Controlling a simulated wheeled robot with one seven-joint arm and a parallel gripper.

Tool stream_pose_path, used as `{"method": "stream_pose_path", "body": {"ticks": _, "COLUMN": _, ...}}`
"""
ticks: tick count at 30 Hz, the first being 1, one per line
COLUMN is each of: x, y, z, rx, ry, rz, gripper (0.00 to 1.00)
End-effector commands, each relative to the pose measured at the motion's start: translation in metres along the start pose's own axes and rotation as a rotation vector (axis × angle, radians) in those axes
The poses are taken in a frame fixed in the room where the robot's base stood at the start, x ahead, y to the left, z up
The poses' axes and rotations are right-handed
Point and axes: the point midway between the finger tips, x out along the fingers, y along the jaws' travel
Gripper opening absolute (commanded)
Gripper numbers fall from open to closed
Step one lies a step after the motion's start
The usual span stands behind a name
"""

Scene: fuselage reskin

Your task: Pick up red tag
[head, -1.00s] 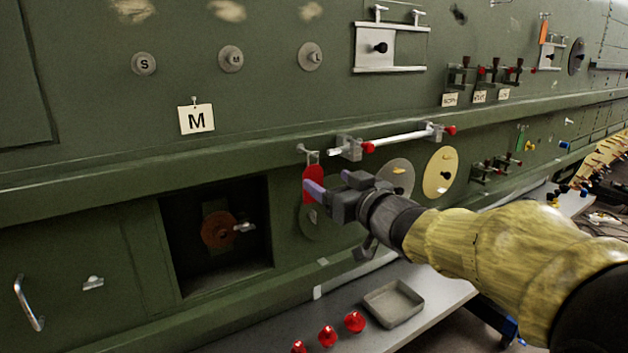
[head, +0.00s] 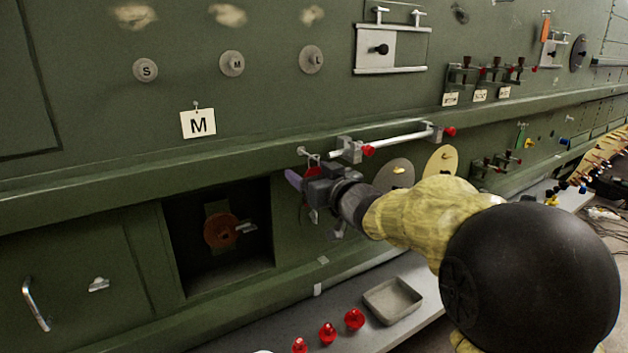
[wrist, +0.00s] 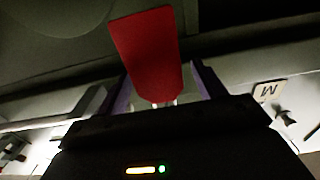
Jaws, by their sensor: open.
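The red tag (head: 311,174) hangs from a small hook (head: 304,152) on the green fuselage panel, just below the white rod. In the head view my gripper (head: 298,182) is in front of it and hides most of it. In the wrist view the red tag (wrist: 147,50) lies between the two purple fingers of my gripper (wrist: 163,88), with a gap on each side. My gripper is open and does not hold the tag.
A white rod with red-ended clamps (head: 395,141) sits right above my gripper. An open recess (head: 192,262) lies to the lower left. A shelf below carries a grey tray (head: 392,300) and several red knobs (head: 328,333).

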Motion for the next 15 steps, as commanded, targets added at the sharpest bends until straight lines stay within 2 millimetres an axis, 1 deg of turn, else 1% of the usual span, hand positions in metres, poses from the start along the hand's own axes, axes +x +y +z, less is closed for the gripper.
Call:
{"method": "stream_pose_path", "body": {"ticks": 1, "x": 0.0052, "y": -0.0004, "z": -0.0007, "rx": 0.0, "ry": -0.001, "rz": -0.001, "gripper": 0.69}}
{"method": "stream_pose_path", "body": {"ticks": 3, "x": 0.0079, "y": -0.0001, "z": -0.0006, "rx": 0.0, "ry": 0.0, "rz": 0.0, "gripper": 0.69}}
{"method": "stream_pose_path", "body": {"ticks": 15, "x": 0.0079, "y": -0.0001, "z": 0.0003, "rx": 0.0, "ry": 0.0, "rz": 0.0, "gripper": 0.69}}
